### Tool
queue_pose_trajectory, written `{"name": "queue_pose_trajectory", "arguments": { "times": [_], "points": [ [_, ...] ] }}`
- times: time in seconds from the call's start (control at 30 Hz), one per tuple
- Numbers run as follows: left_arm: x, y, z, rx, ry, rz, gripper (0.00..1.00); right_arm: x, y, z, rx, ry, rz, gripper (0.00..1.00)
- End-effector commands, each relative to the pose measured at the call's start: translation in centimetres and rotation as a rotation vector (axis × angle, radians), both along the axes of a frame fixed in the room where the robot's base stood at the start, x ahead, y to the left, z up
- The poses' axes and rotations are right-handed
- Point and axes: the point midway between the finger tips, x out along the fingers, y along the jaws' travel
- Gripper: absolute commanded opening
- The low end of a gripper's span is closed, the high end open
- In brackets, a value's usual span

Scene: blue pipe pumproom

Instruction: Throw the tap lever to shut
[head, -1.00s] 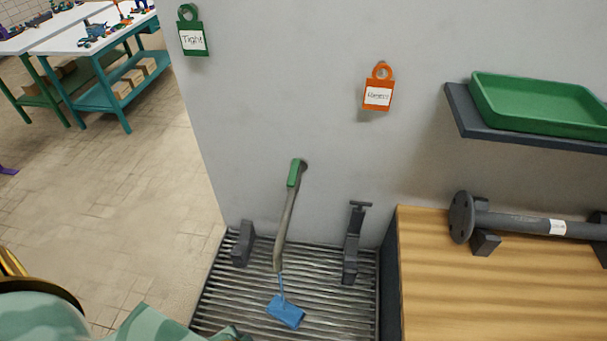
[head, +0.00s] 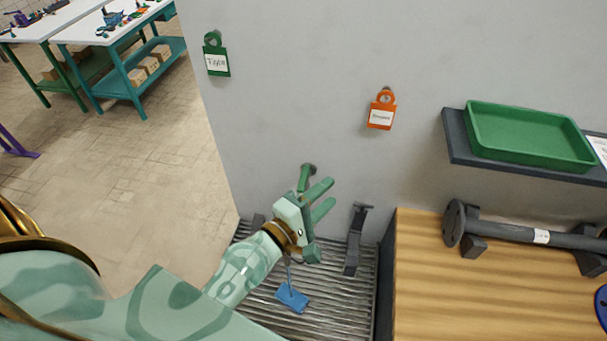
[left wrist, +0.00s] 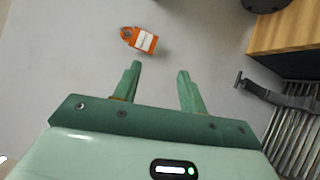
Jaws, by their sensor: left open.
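The tap fitting has a green part (head: 305,178) at the wall. Its long grey bar is mostly hidden behind my left gripper in the head view. My left gripper (head: 329,194) is open, in front of the fitting, with its fingers pointing right and slightly up. I cannot tell whether it touches the fitting. In the left wrist view the gap between its fingers (left wrist: 160,72) is empty, and the fitting does not show there. A flat blue piece (head: 292,298) is below on the grate, under a thin blue strand. My right gripper is out of view.
A dark bracket (head: 355,240) stands right of the gripper above the ribbed grate (head: 330,290). A wooden bench (head: 450,300) carries a flanged pipe (head: 520,234). An orange tag (head: 382,110) and a green tag (head: 216,56) hang on the wall. A shelf holds a green tray (head: 530,150).

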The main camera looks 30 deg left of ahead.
Motion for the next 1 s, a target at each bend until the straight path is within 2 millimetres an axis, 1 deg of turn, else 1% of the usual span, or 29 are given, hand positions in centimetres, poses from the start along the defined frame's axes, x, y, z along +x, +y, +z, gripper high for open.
{"name": "queue_pose_trajectory", "arguments": {
  "times": [0.03, 0.07, 0.1, 0.17, 0.2, 0.3, 0.37, 0.43, 0.57, 0.67, 0.73, 0.9, 1.0],
  "points": [
    [1.2, 1.7, -0.6, -0.26, 0.052, 0.109, 0.42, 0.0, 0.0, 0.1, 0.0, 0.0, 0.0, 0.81],
    [1.7, 3.0, -1.4, -0.427, 0.09, 0.184, 0.42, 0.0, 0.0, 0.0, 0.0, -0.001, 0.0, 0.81],
    [2.3, 4.5, -2.8, -0.633, 0.141, 0.282, 0.42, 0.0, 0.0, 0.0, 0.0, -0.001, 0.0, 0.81],
    [2.6, 6.3, -5.3, -0.891, 0.215, 0.42, 0.42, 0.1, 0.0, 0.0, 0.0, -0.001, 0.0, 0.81],
    [2.6, 7.2, -7.0, -1.029, 0.258, 0.501, 0.42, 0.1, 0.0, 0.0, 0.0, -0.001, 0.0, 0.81],
    [2.1, 8.2, -10.3, -1.265, 0.338, 0.655, 0.42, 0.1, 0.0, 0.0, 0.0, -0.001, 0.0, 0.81],
    [1.9, 8.5, -11.5, -1.341, 0.365, 0.709, 0.42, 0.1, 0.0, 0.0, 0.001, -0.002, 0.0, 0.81],
    [2.0, 8.6, -12.2, -1.38, 0.379, 0.739, 0.42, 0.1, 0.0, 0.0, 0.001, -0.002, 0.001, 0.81],
    [3.4, 9.0, -12.9, -1.388, 0.382, 0.744, 0.42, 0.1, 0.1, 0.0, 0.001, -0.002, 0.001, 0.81],
    [5.3, 9.5, -13.7, -1.386, 0.38, 0.743, 0.42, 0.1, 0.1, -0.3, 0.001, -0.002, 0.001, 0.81],
    [7.0, 9.9, -14.4, -1.386, 0.38, 0.743, 0.42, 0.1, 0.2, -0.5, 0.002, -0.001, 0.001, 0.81],
    [10.9, 10.9, -16.3, -1.383, 0.38, 0.741, 0.42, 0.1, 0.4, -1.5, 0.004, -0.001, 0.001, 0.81],
    [12.9, 11.5, -17.2, -1.382, 0.379, 0.741, 0.42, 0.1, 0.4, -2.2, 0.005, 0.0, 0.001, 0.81]
  ]
}}
